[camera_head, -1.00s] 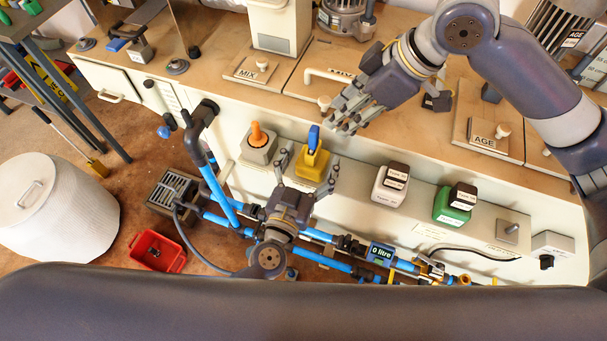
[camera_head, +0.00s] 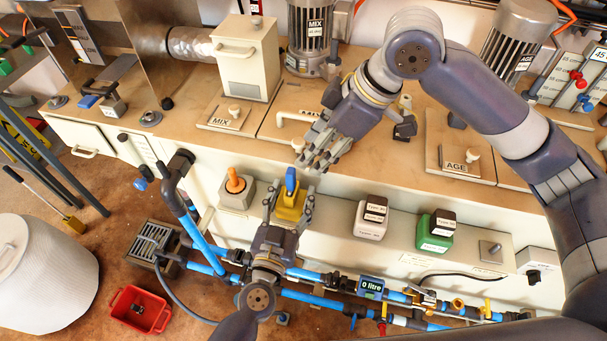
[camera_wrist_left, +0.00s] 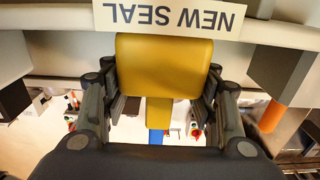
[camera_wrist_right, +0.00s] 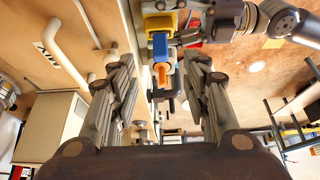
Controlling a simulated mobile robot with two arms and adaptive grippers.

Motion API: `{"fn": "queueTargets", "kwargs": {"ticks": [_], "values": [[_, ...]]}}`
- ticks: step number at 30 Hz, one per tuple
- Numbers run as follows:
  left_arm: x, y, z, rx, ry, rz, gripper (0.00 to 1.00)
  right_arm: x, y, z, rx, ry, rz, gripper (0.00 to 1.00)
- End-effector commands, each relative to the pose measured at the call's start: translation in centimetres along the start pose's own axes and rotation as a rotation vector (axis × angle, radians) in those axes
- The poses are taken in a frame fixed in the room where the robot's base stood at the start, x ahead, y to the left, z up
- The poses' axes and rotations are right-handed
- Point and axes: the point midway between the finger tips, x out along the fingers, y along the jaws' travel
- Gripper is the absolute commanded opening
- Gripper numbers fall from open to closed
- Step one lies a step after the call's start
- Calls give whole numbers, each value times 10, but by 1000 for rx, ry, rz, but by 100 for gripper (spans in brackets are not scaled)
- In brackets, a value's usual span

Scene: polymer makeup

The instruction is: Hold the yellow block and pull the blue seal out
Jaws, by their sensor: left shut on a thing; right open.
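The yellow block (camera_head: 290,206) sits on the ledge in front of the bench. The blue seal (camera_head: 291,180) stands upright out of its top. My left gripper (camera_head: 288,207) is shut on the yellow block, with a finger on each side; the block fills the space between the fingers in the left wrist view (camera_wrist_left: 163,70). My right gripper (camera_head: 308,163) is open and empty, just above and to the right of the seal. In the right wrist view the seal (camera_wrist_right: 160,46) shows beyond the open fingers, apart from them.
An orange plug (camera_head: 235,182) stands in a grey block left of the yellow one. A white bottle (camera_head: 371,218) and a green bottle (camera_head: 436,230) stand to the right on the ledge. Blue pipes (camera_head: 320,298) run below. The MIX lid (camera_head: 232,115) lies on the bench behind.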

Motion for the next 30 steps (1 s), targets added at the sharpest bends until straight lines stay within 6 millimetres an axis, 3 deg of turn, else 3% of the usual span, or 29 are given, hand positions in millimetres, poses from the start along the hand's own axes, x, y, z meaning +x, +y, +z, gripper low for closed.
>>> {"fn": "queueTargets", "kwargs": {"ticks": [8,24,30], "values": [[0,0,0,0,0,0,27,-6,-1,-13,-2,-67,-1,43],[0,0,0,0,0,0,27,85,-1,-7,-2,-68,-3,43],[0,0,0,0,0,0,27,104,-1,-6,-1,-67,-1,43]]}}
